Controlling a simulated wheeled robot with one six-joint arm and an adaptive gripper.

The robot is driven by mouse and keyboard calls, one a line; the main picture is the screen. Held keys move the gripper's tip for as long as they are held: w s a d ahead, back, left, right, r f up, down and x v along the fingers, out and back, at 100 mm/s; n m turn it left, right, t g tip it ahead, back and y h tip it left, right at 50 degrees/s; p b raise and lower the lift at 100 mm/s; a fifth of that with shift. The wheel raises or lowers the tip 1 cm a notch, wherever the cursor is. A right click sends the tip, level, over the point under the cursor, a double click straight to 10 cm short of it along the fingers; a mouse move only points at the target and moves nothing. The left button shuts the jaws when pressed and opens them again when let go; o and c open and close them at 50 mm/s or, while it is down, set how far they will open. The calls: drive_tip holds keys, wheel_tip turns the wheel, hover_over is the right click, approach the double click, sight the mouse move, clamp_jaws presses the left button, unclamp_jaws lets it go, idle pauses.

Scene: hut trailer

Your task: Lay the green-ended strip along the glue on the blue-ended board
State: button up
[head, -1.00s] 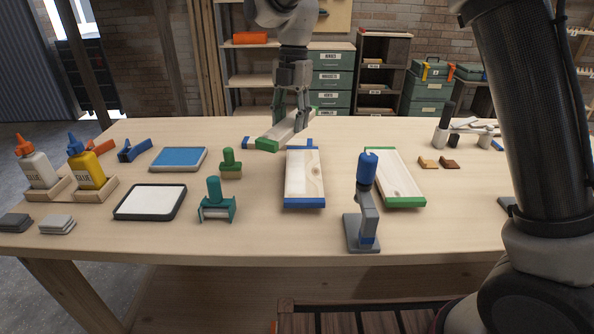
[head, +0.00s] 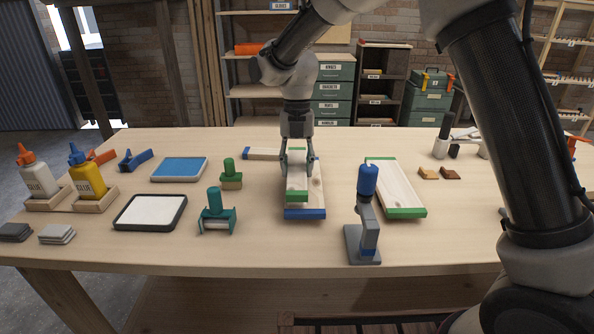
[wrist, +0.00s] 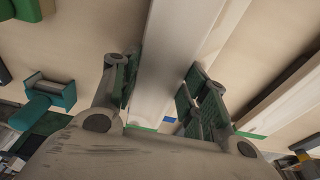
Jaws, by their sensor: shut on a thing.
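The green-ended strip (head: 296,183) is gripped between the fingers of my gripper (head: 297,168), its near green end toward me. It is over the left part of the blue-ended board (head: 317,196), roughly lengthwise along it. The near blue end of the board shows just in front of the strip's green end. I cannot tell whether the strip touches the board. No glue is visible; the strip and gripper cover much of the board. In the wrist view the strip (wrist: 172,50) runs between the two finger pads of my gripper (wrist: 160,88).
A green-ended board (head: 396,187) lies to the right, behind a blue-handled tool (head: 366,220). A green clamp-like tool (head: 217,214) and a green stamp-like tool (head: 231,175) stand left. A blue-ended strip (head: 262,153) lies behind. Glue bottles (head: 88,175) stand far left.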

drive_tip(key=shift+f, duration=0.9)
drive_tip(key=shift+f, duration=0.1)
drive_tip(key=o, duration=1.1)
